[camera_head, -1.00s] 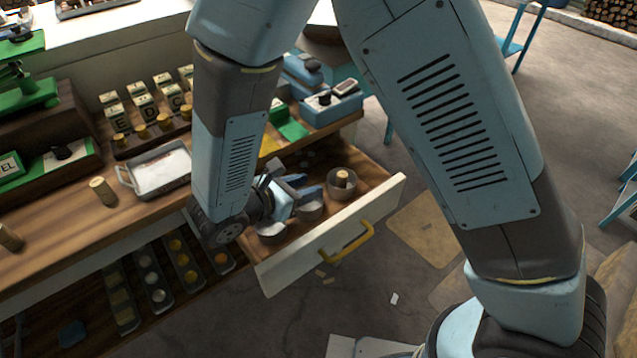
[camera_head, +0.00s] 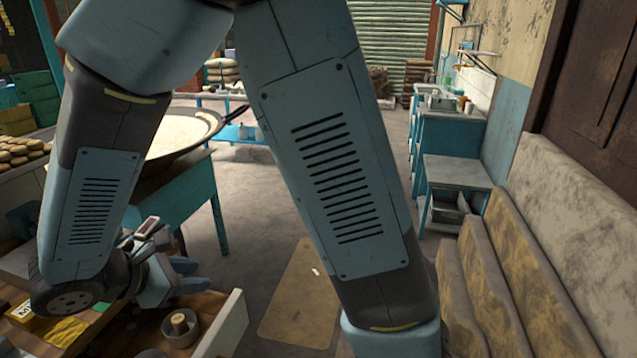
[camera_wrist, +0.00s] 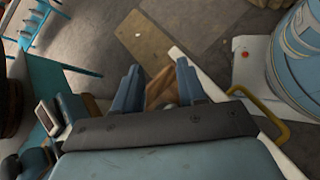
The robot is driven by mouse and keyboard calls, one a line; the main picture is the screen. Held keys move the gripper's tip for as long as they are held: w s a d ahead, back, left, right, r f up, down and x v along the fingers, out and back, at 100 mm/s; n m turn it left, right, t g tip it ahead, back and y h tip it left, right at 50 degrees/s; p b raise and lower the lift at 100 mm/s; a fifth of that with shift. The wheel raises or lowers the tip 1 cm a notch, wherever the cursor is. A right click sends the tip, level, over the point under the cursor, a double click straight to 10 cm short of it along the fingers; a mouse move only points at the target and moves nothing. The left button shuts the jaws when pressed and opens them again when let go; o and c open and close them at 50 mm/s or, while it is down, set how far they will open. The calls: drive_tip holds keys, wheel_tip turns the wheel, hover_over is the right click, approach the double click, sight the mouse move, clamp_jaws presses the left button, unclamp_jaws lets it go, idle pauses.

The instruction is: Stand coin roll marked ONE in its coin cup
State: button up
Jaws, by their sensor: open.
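A round metal coin cup (camera_head: 193,337) stands in the open drawer (camera_head: 232,322) at the lower left of the head view. A pale coin roll (camera_head: 178,320) stands upright inside this cup. Its marking cannot be read here. My gripper (camera_head: 203,275) is open and empty, above the drawer and higher in the picture than the cup. In the wrist view my gripper (camera_wrist: 158,82) shows two blue fingers spread apart. Nothing is held between them; a brown surface shows through the gap. The other cups are mostly cut off or hidden.
A blue table with a large pan (camera_head: 185,135) stands behind my arm. The floor between is open, with a flat tan board (camera_head: 302,300).

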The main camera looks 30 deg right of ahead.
drive_tip(key=s+d+r+m+y, duration=0.4)
drive_tip(key=d+r+m, duration=0.4)
drive_tip(key=d+m, duration=0.2)
drive_tip(key=s+d+r+m+y, duration=0.4)
drive_tip(key=d+r+m, duration=0.5)
drive_tip(key=d, duration=0.5)
drive_tip(key=shift+r+m+t+y, duration=0.3)
drive_tip(key=shift+m+y, duration=0.2)
